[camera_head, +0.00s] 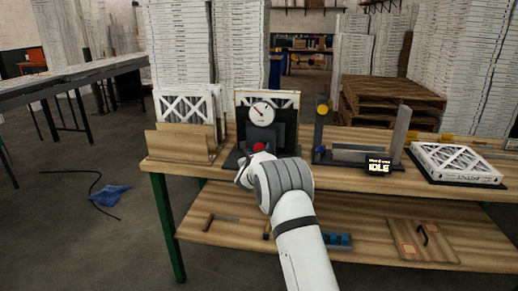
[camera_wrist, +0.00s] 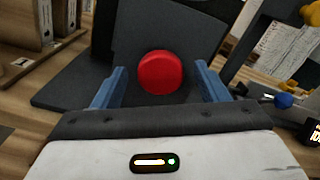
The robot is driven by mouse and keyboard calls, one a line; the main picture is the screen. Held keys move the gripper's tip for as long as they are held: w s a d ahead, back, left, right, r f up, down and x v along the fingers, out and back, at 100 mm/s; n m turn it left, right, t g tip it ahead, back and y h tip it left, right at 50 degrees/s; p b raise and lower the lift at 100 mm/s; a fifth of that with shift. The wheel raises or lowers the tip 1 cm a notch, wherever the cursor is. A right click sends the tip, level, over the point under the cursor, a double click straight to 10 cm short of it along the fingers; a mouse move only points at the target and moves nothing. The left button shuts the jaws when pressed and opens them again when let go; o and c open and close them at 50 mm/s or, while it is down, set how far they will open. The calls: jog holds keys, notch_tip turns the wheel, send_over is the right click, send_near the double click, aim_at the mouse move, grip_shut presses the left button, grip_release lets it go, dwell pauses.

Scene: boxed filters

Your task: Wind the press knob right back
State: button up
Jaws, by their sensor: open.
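The red press knob (camera_wrist: 160,72) is a round red disc on the front of a dark press. In the wrist view it sits between the two blue fingers of my gripper (camera_wrist: 160,84), with a gap on each side. My gripper is open and does not touch the knob. In the head view the knob (camera_head: 259,147) shows just above my wrist, and my arm hides the fingers. The press has a dark plate (camera_wrist: 200,28) behind the knob and a white round dial (camera_head: 262,113) above it.
A wooden rack of filters (camera_head: 184,144) stands left of the press. The lower shelf (camera_head: 360,240) carries tools and a board.

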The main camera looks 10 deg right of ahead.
jog(key=shift+w+d, duration=0.15)
jog(key=shift+w, duration=0.35)
jog(key=shift+c, duration=0.6)
jog(key=c, duration=0.8)
jog(key=shift+c, duration=0.2)
